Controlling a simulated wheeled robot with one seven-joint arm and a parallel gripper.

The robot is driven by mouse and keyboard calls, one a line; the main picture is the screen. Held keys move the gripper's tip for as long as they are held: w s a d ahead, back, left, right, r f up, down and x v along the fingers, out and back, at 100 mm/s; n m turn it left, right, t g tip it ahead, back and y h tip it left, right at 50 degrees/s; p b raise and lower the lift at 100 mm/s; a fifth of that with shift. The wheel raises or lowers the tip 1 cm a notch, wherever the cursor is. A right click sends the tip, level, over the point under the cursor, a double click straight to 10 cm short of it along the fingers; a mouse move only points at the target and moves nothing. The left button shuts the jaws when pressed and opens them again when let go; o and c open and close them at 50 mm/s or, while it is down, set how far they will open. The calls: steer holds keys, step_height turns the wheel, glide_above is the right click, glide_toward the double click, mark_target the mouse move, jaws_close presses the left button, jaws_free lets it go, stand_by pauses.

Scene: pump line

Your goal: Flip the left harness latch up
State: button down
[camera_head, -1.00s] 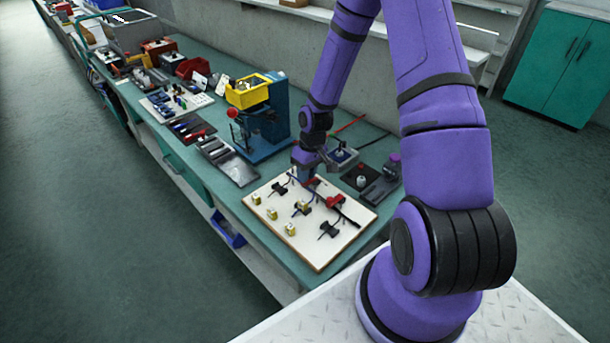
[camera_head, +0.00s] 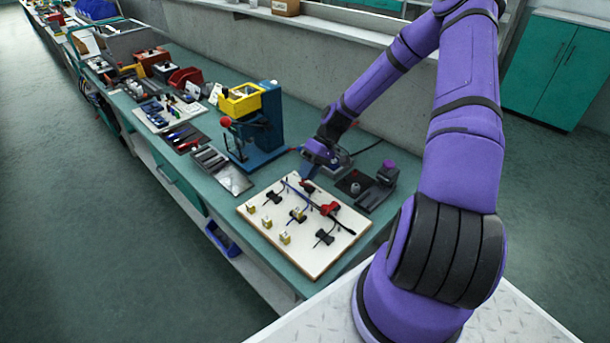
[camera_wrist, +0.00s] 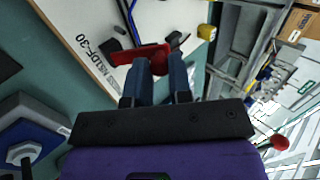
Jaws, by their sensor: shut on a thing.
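The left harness latch, a red lever (camera_head: 308,186), is near the back edge of the cream harness board (camera_head: 310,266). My gripper (camera_head: 306,177) is over it, its blue fingers tilted. In the wrist view, my gripper (camera_wrist: 158,66) has its two fingers closed on the red latch (camera_wrist: 140,53), which shows between and beyond the tips. I cannot tell its exact angle. A second red latch (camera_head: 330,208) sits farther right on the board, apart from my gripper.
Black clips (camera_head: 324,238) and yellow-white connectors (camera_head: 285,238) stand on the board, with dark cable across it. A blue press (camera_head: 262,130) with a yellow bin (camera_head: 241,100) stands to the left. A dark fixture (camera_head: 376,190) is behind the board at right.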

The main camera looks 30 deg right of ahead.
steer(key=d+y, duration=0.2)
steer(key=y, duration=0.1)
steer(key=shift+w+g, duration=0.15)
steer(key=shift+g, duration=0.15)
steer(key=shift+w+d+f+y, duration=0.15)
steer(key=shift+d+y, duration=0.45)
steer(key=shift+y, duration=0.7)
steer(key=shift+g, duration=0.3)
steer(key=c, duration=1)
jaws_free()
steer(key=shift+c, duration=0.2)
steer(key=shift+r, duration=0.4)
steer(key=s+a+r, duration=0.1)
steer(key=s, duration=0.4)
steer(key=s+a+r, duration=0.1)
steer(key=s+a, duration=0.1)
steer(key=s, duration=0.3)
steer(key=s+a+r, duration=0.1)
steer(key=s+r, duration=0.1)
steer(key=s, duration=0.3)
steer(key=shift+s+a+r, duration=0.1)
steer(key=shift+s+a, duration=0.1)
steer(key=shift+a, duration=0.05)
